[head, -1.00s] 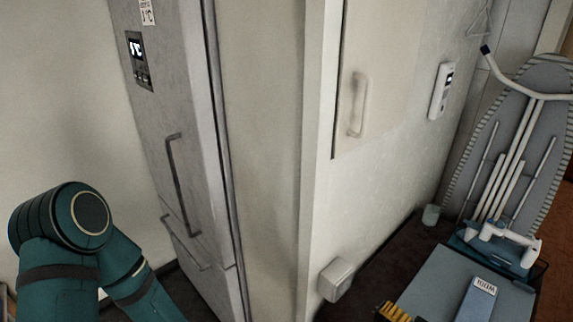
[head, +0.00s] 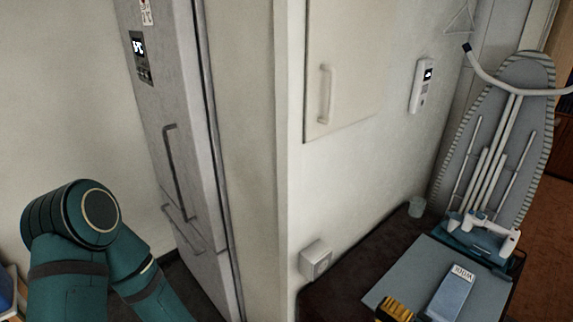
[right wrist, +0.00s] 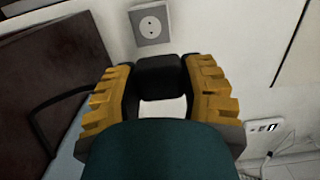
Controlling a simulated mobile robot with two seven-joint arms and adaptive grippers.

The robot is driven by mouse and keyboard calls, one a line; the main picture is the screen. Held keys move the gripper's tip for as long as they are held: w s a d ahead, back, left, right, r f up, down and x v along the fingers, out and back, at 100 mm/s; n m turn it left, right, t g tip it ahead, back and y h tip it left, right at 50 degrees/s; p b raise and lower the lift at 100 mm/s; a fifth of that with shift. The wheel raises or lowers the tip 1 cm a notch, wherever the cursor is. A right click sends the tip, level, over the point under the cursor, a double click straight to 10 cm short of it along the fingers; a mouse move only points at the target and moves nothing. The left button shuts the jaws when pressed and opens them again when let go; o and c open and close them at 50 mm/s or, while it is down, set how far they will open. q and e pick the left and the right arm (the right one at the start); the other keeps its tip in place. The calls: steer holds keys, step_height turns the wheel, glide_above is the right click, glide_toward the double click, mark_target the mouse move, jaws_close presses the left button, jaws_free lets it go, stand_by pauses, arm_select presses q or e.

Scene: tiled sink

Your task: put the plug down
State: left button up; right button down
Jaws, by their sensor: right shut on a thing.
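My right gripper (right wrist: 162,85) is shut on a black plug (right wrist: 160,78), which sits between its yellow-padded fingers in the right wrist view. In the head view only the yellow pads of my right gripper (head: 397,308) show, at the bottom edge. The plug cannot be made out there. A white wall socket (right wrist: 151,25) with two holes lies beyond the fingers, apart from the plug. The socket (head: 316,262) also shows low on the wall in the head view. My left arm shows at the left, but its gripper is out of frame.
A dark counter (head: 350,270) with a grey-blue panel (head: 415,270) and a labelled box (head: 452,292) lies at lower right. A tall fridge (head: 175,110) stands at left.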

steer(key=a+r+n+g+y, duration=0.2)
steer(key=a+r, duration=0.5)
steer(key=w+a+f+m+t+h, duration=0.3)
steer(key=w+m+t+h, duration=0.1)
steer(key=h, duration=0.1)
arm_select(q)
steer(key=shift+a+f, duration=0.1)
steer(key=shift+f, duration=0.3)
arm_select(e)
steer(key=shift+w+d+r+m+t+h, duration=0.2)
steer(key=shift+d+r+m+t+h, duration=0.4)
steer(key=shift+m+h, duration=0.8)
steer(key=shift+w+d+r+m+t+h, duration=0.35)
steer(key=shift+r+m+h, duration=0.45)
steer(key=shift+h, duration=1)
steer(key=shift+w+d+r+m+t+h, duration=0.1)
steer(key=shift+d+r+m+t+h, duration=0.35)
steer(key=shift+m+h, duration=0.95)
steer(key=shift+a+r, duration=0.15)
arm_select(q)
steer(key=c, duration=0.4)
steer(key=shift+o, duration=0.2)
